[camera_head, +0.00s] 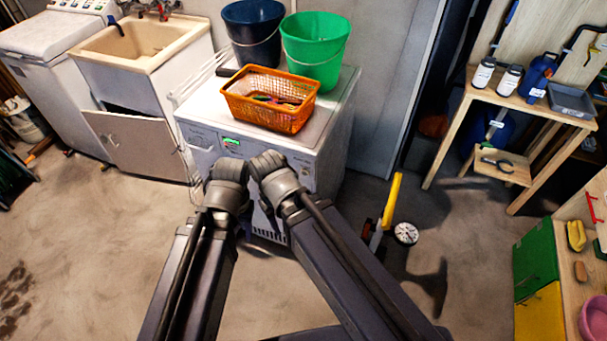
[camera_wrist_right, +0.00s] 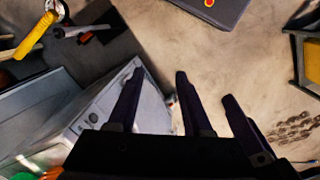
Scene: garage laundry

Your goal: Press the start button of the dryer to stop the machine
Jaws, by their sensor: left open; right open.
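The dryer (camera_head: 335,130) is a white front-loading machine against the back wall, with a lit green display (camera_head: 231,142) on its front panel. I cannot make out the start button; my arms cover part of the front. My left gripper (camera_head: 228,166) is in front of the panel, just below the display. My right gripper (camera_head: 264,160) is close beside it to the right. Contact with the panel cannot be told. In the right wrist view, the right gripper (camera_wrist_right: 159,72) has its dark fingers apart with nothing between them, and the dryer (camera_wrist_right: 98,102) lies to the left.
An orange basket (camera_head: 272,98), a green bucket (camera_head: 314,50) and a dark blue bucket (camera_head: 253,32) stand on the dryer. A sink cabinet (camera_head: 135,140) is to the left. A yellow-handled tool (camera_head: 391,202) stands on the floor to the right.

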